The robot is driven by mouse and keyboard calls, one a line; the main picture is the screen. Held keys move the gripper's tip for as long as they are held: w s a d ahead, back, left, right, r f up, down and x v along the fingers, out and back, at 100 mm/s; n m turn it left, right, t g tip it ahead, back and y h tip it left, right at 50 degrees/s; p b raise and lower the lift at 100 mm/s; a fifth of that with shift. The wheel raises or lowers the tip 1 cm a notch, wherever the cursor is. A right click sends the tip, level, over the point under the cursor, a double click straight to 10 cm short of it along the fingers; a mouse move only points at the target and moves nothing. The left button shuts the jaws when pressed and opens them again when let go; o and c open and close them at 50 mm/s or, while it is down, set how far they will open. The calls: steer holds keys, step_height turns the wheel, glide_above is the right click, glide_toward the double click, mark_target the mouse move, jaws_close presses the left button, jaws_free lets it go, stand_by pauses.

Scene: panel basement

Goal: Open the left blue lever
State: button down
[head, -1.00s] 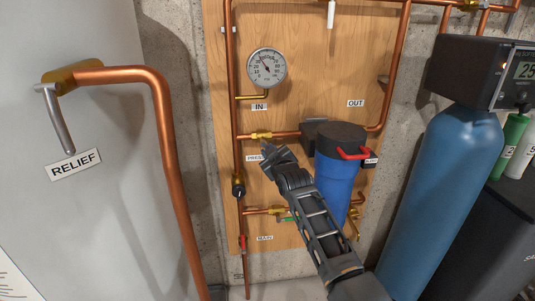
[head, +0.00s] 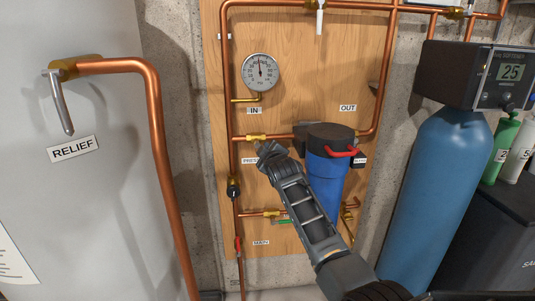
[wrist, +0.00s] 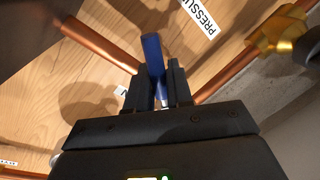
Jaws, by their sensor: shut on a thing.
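The blue lever (wrist: 153,52) shows in the wrist view as a flat blue handle running up from between the two dark fingers. My gripper (wrist: 157,84) is shut on it, with a finger on either side. In the head view my gripper (head: 267,149) is at the left part of the wooden board, just below a brass fitting on the upper horizontal copper pipe. It hides the lever there and partly covers the PRESSURE label (wrist: 200,15).
A round gauge (head: 260,72) is above my gripper. A blue filter housing (head: 325,185) with a red handle (head: 342,153) stands close to the right of my arm. A green lever (head: 284,221) is lower on the board. A large blue tank (head: 430,195) is at right.

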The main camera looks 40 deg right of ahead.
steer(key=c, duration=1.2)
jaws_free()
steer(key=shift+s, duration=0.1)
steer(key=shift+v, duration=3.85)
